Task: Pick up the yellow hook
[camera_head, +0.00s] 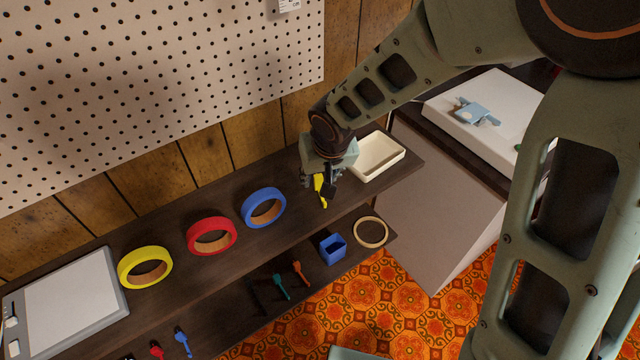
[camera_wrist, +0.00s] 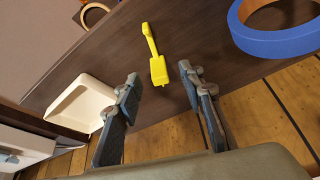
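The yellow hook (camera_head: 321,190) lies on the dark upper shelf, between the blue ring and the cream tray. In the wrist view the hook (camera_wrist: 157,66) shows whole, its wide end toward my gripper and its thin stem pointing away. My gripper (camera_head: 325,185) is above the hook and partly covers it in the head view. In the wrist view my gripper (camera_wrist: 159,76) is open, with one finger on each side of the line to the hook's wide end. Nothing is held. The exact height of the fingertips above the shelf is hard to tell.
The cream tray (camera_head: 398,162) stands right of the hook, and the blue ring (camera_head: 263,222) left of it. Red (camera_head: 190,238) and yellow (camera_head: 122,270) rings stand farther left on the shelf (camera_head: 225,265). A pegboard (camera_head: 150,90) rises behind. A lower shelf holds a blue cup (camera_head: 340,254).

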